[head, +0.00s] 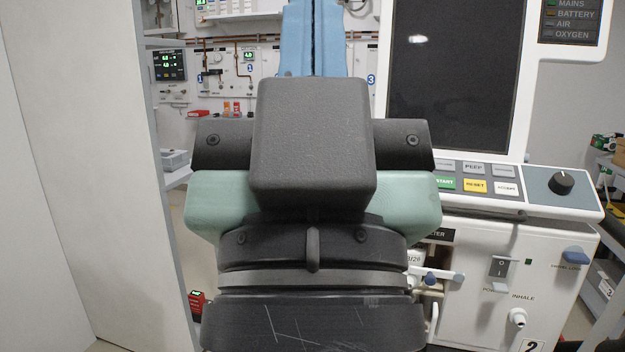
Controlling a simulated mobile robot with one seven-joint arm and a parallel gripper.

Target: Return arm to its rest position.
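My arm (312,145) rises through the middle of the head view, with dark grey and pale green links close to the camera. A long blue part (313,38) stands upright behind the top of the dark block and runs out of the top edge; I cannot tell for sure what it belongs to. My gripper does not show, so its state and anything in it are hidden.
A white ventilator with a dark screen (455,75) and a button panel (475,180) stands close on the right. A pale panel (85,150) fills the left. Behind are a wall with gauges (171,65) and a shelf (605,290) at far right.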

